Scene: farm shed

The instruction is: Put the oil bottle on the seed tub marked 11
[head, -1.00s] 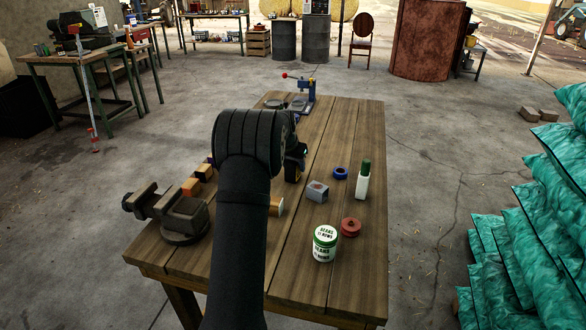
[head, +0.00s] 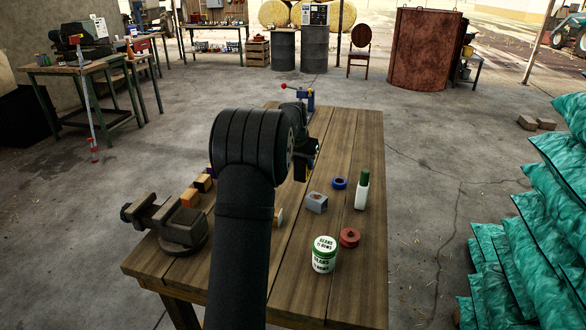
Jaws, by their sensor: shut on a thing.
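My gripper (head: 311,152) is over the far middle of the table, well beyond the tub and mostly hidden by my arm. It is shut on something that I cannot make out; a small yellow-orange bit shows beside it.
A grey box (head: 316,203), a blue ring (head: 339,183) and a red round piece (head: 349,237) lie between bottle and tub. A vise (head: 182,225) and small blocks (head: 190,197) are at the left. A blue press with a red knob (head: 310,98) stands at the back.

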